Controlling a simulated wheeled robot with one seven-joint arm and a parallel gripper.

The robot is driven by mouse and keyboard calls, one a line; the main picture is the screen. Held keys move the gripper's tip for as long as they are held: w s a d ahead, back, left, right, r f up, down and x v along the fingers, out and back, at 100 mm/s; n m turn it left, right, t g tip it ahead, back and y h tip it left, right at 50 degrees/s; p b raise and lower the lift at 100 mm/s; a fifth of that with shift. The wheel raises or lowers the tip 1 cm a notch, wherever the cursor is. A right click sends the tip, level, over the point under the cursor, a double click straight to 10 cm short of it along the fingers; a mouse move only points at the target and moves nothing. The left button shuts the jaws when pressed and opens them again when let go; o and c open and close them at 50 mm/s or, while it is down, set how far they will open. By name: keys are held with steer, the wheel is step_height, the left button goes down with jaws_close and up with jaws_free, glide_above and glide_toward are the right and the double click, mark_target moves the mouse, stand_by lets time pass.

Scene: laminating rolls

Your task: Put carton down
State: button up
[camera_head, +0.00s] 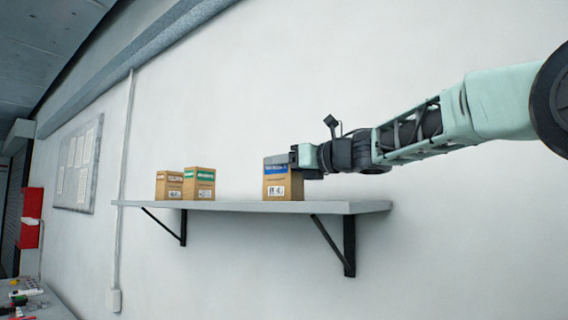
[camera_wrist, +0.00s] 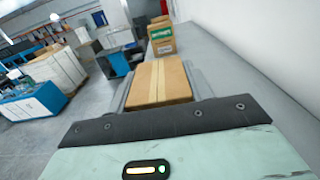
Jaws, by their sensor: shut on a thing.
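A brown carton with a blue label band (camera_head: 277,184) is at the right part of the grey wall shelf (camera_head: 335,207). In the head view its base appears to meet the shelf surface; I cannot tell whether it bears its full weight there. My gripper (camera_head: 288,164) is shut on this carton near its top, reaching in from the right. In the wrist view the carton's taped top (camera_wrist: 159,82) sits between the two grey fingers. Its lower part is hidden in that view.
A carton with a green label (camera_head: 199,183) and one with a red label (camera_head: 169,184) stand on the shelf's left part, with bare shelf between them and the blue-banded one. The white wall is close behind. A red box (camera_head: 31,217) hangs far left.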

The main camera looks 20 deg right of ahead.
steer(key=o, duration=1.2)
steer(key=shift+c, duration=0.2)
steer(key=b+v, duration=0.5)
steer(key=v, duration=0.7)
